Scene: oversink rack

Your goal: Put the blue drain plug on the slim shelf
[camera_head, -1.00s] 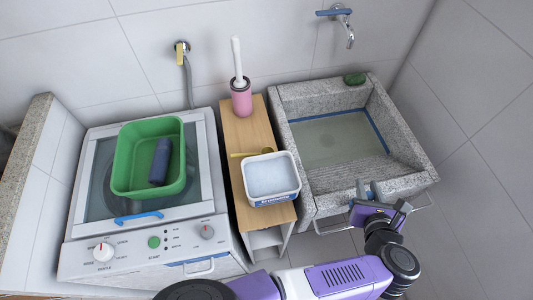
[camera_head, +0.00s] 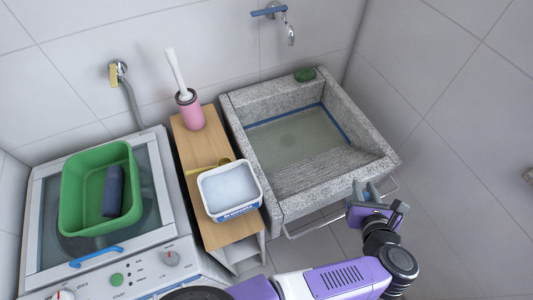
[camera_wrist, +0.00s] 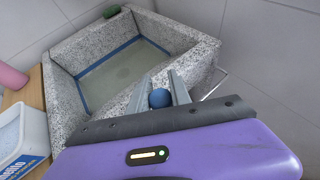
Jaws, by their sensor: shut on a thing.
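The blue drain plug (camera_wrist: 159,98) shows as a round blue end between my gripper's two fingers in the wrist view. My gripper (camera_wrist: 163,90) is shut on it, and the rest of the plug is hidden. In the head view my gripper (camera_head: 365,190) is at the near right corner of the stone sink (camera_head: 295,202), by its front rim. The slim shelf (camera_head: 198,148) is the narrow wooden unit between the sink and the washing machine. It has a pink brush holder, a white tub and a scoop on top.
The white powder tub (camera_head: 229,190) and yellow scoop (camera_head: 205,168) take up the shelf's middle; the pink brush holder (camera_head: 189,112) stands at its back. Bare wood shows in front of the tub. A green basin (camera_head: 70,200) sits on the washing machine. A towel bar (camera_head: 312,229) fronts the sink.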

